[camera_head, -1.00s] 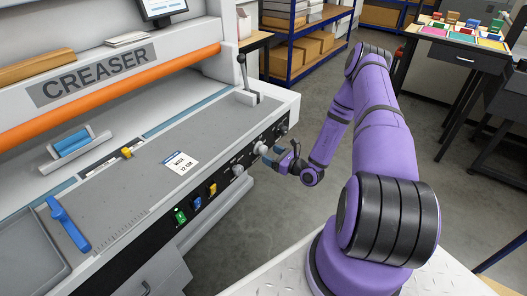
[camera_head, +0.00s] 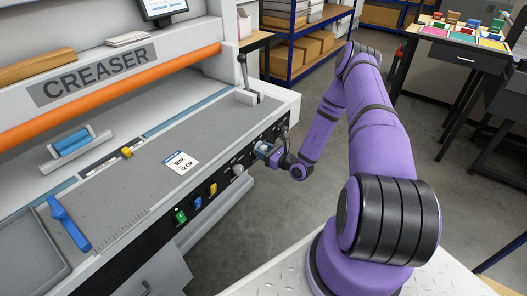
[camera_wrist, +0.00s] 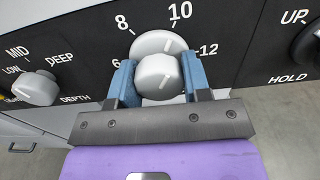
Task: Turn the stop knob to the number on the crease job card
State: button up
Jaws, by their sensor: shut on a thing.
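The stop knob (camera_wrist: 158,76) is a round grey-white knob on the black front panel, with the numbers 6, 8, 10 and 12 around it in the wrist view. Its white mark leans up and right, roughly toward 10. My gripper (camera_wrist: 158,88) is shut on the knob, one blue finger at each side. In the head view my gripper (camera_head: 265,149) is at the machine's front panel and mostly covers the knob. The job card (camera_head: 181,162) lies on the grey bed; it reads 12 CM, with a small upper line that looks like WIDE.
In the wrist view the depth knob (camera_wrist: 38,88) is left of the stop knob, and another knob (camera_wrist: 308,45) marked UP and HOLD is right. Green (camera_head: 180,215), blue (camera_head: 197,203) and yellow (camera_head: 213,189) switches line the front panel. A lever (camera_head: 243,75) stands at the bed's right end.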

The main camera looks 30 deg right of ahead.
jog(key=shift+m, duration=0.4)
jog(key=m, duration=0.4)
jog(key=shift+m, duration=0.4)
jog(key=m, duration=0.6)
jog(key=shift+a, duration=0.1)
jog(key=o, duration=0.9)
jog(key=v, duration=1.1)
jog(key=shift+r, duration=0.1)
